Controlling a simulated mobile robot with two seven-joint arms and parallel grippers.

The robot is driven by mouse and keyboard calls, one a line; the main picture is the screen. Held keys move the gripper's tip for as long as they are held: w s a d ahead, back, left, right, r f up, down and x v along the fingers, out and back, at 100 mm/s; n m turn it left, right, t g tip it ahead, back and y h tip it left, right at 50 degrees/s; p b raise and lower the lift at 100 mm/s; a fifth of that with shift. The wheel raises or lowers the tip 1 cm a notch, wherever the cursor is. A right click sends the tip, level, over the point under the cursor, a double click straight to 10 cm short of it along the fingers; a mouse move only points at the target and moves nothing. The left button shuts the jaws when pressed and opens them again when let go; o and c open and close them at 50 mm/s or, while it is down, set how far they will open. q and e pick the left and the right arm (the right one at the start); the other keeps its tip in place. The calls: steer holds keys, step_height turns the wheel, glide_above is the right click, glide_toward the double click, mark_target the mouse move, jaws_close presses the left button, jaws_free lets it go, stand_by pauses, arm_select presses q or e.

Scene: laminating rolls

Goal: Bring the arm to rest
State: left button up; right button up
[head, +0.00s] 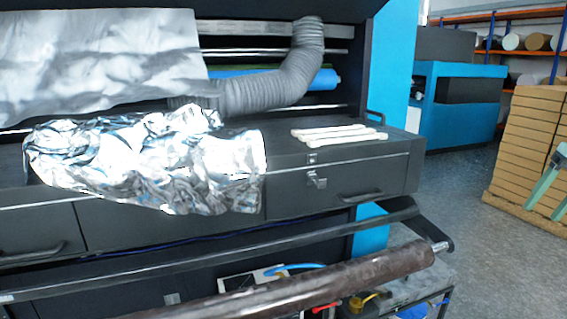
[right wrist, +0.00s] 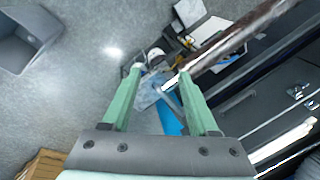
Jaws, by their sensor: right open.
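My right gripper (head: 552,180) shows at the right edge of the head view as pale green fingers, partly cut off by the frame. It appears in front of the stacked boxes. In the right wrist view my right gripper (right wrist: 160,72) has its two green fingers spread apart, with nothing held between them. Beyond the fingertips lie the floor and the cluttered low shelf end, with the brown roll (right wrist: 232,40) crossing at upper right. My left gripper is in neither view.
A dark machine with drawers carries crumpled silver foil (head: 150,165) and white sticks (head: 335,134). The brown roll (head: 330,280) lies across its front. Stacked boxes (head: 530,135) stand at right. Grey floor (head: 470,220) is open between. A grey bin (right wrist: 25,38) stands at upper left in the wrist view.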

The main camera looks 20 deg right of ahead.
steer(key=w+d+f+n+h, duration=0.25)
steer(key=w+f+h, duration=0.2)
steer(key=f, duration=0.35)
steer(key=w+d+f+n+h, duration=0.1)
steer(key=w+d+f+h, duration=0.35)
steer(key=f, duration=0.45)
steer(key=a+f+n+t+h, duration=0.1)
steer(key=a+f+n+t, duration=0.1)
steer(key=a+f+n, duration=0.4)
steer(key=a+f+n+t, duration=0.2)
steer(key=a+f, duration=0.2)
steer(key=f, duration=0.5)
steer(key=s+a+f+n+t+y, duration=0.1)
steer(key=s+a+f+n+y, duration=0.15)
steer(key=s+a+f, duration=0.5)
steer(key=s+a+f+n+y, duration=0.2)
steer(key=s+a+y, duration=0.2)
steer(key=a, duration=0.6)
steer(key=s+a+f+n+t+y, duration=0.1)
steer(key=s+a+f+n+y, duration=0.2)
steer(key=s+a, duration=0.45)
steer(key=s+a+f+m+t+y, duration=0.1)
steer(key=a+f+m, duration=0.2)
steer(key=a+m, duration=0.6)
steer(key=a, duration=1.2)
steer(key=shift+a+f, duration=0.15)
steer(key=shift+a, duration=0.1)
